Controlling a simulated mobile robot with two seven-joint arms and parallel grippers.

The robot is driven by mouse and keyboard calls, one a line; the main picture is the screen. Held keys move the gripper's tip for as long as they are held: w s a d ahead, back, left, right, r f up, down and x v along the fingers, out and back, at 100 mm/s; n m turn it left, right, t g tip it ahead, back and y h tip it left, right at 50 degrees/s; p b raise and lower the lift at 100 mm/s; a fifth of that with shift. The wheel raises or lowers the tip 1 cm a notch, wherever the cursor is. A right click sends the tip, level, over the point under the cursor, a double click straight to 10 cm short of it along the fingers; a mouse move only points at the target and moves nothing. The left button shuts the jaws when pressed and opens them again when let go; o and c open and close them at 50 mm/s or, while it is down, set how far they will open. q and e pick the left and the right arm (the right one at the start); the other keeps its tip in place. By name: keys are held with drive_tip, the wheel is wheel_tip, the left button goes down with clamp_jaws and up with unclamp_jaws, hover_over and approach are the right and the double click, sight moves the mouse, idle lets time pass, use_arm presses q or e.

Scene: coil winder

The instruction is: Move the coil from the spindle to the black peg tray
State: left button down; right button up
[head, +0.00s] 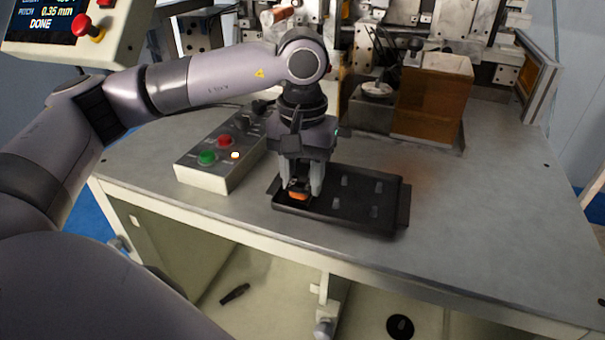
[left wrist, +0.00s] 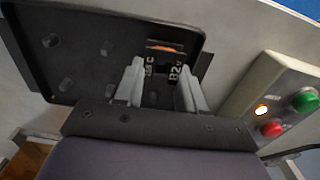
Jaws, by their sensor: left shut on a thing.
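The coil (head: 299,195), a black bobbin with an orange winding, is between the fingers of my left gripper (head: 301,189), which is shut on it. In the left wrist view, the coil (left wrist: 165,47) shows its orange edge and white printed marks between the fingertips (left wrist: 162,78). The black peg tray (head: 365,219) lies on the table, with several short pegs standing bare. The coil is at the tray's left end, low over it or on it; whether it sits on a peg is hidden. I cannot make out the spindle clearly. My right gripper is not in view.
A control box (head: 210,174) with green and red buttons and a lit lamp stands left of the tray. The winder machine and an amber box (head: 431,104) stand behind. A screen (head: 50,25) reads DONE. The table right of the tray is clear.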

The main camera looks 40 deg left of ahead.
use_arm(q)
drive_tip(key=c, duration=0.6)
unclamp_jaws()
wheel_tip(320, 180, up, 7)
drive_tip(key=shift+r, duration=0.1)
drive_tip(key=shift+s, duration=0.1)
